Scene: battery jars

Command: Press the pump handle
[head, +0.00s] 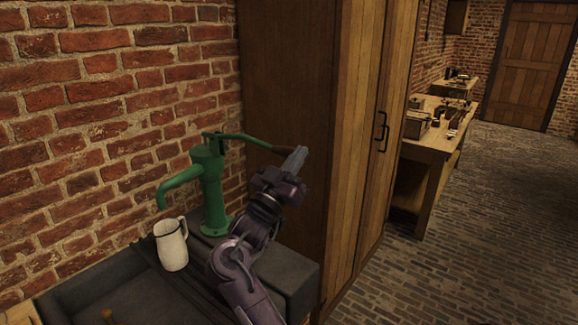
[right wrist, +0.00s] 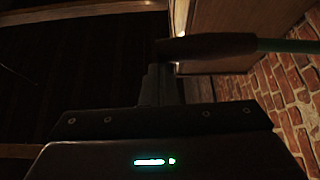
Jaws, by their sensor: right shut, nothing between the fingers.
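A green hand pump (head: 209,185) stands upright at the back of the dark sink, against the brick wall, with its spout toward the left. Its long handle (head: 249,140) reaches out to the right and ends in a brown grip. My right gripper (head: 299,153) is shut and empty, with its fingers at the brown grip's end. In the right wrist view the brown grip (right wrist: 205,46) crosses just beyond the fingertips (right wrist: 160,70). Whether they touch I cannot tell. My left gripper is not in view.
A white jug (head: 171,246) stands under the spout, beside the dark sink (head: 85,280). A tall wooden cabinet (head: 355,130) rises right behind my right gripper. A workbench (head: 436,140) with small items stands farther back. The brick floor (head: 480,230) at right is clear.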

